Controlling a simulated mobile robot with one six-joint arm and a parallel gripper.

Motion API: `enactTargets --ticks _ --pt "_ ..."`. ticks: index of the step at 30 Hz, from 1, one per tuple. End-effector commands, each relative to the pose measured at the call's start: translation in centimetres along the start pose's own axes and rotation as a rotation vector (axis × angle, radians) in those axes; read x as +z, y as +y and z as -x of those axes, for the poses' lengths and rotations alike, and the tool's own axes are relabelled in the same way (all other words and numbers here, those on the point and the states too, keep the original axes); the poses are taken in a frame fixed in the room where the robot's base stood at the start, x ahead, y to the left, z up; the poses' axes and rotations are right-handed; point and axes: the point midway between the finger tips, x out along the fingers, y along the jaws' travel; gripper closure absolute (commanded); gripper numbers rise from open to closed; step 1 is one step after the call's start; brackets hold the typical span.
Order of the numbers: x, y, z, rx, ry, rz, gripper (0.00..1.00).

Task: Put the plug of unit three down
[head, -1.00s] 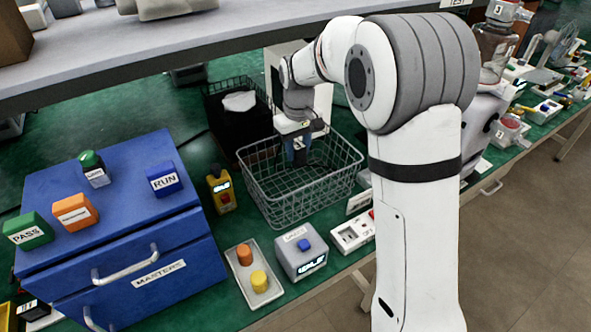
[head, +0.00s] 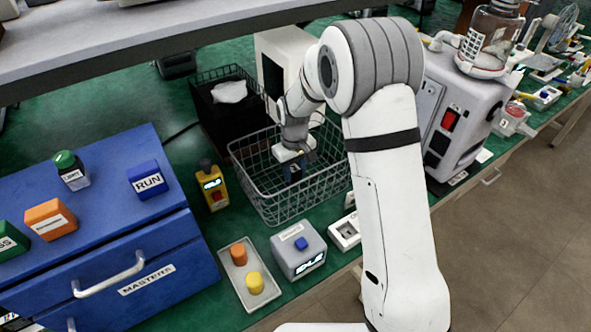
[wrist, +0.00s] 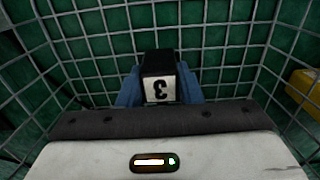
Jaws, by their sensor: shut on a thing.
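A black plug (wrist: 158,63) with a white label reading 3 shows in the wrist view. My gripper (head: 293,173) is shut on it, with blue fingers on both sides of the plug. The gripper points down inside the wire basket (head: 262,201) on the green bench, and the basket's mesh surrounds it in the wrist view (wrist: 45,60). The plug itself is hard to make out in the head view. I cannot tell whether it touches the basket floor.
A yellow control box (head: 213,188) stands left of the basket. A grey box with a blue button (head: 299,250) and a tray with two knobs (head: 236,279) are in front. A black wire bin (head: 222,117) stands behind. A white pump unit (head: 462,110) is at right.

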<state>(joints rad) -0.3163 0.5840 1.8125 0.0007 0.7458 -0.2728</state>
Motion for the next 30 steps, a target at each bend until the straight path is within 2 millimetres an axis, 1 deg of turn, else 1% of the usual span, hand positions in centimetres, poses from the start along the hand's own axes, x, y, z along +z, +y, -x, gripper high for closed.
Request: enactTargets --ticks 5,9,10,18,26,29,30 --pt "-0.1 -0.1 0.1 0.000 0.001 0.001 0.90" --pt "-0.1 -0.1 -0.3 0.000 0.001 0.002 0.90" --pt "-0.1 -0.1 -0.3 0.000 0.001 0.002 0.67" --pt "-0.1 -0.1 -0.2 0.000 0.001 0.002 0.46" --pt "-0.1 -0.1 0.0 0.000 0.001 0.002 0.46" --pt "-0.1 -0.1 0.8 0.001 0.003 0.003 0.46" --pt "-0.1 -0.1 1.4 0.001 0.003 0.003 0.46"
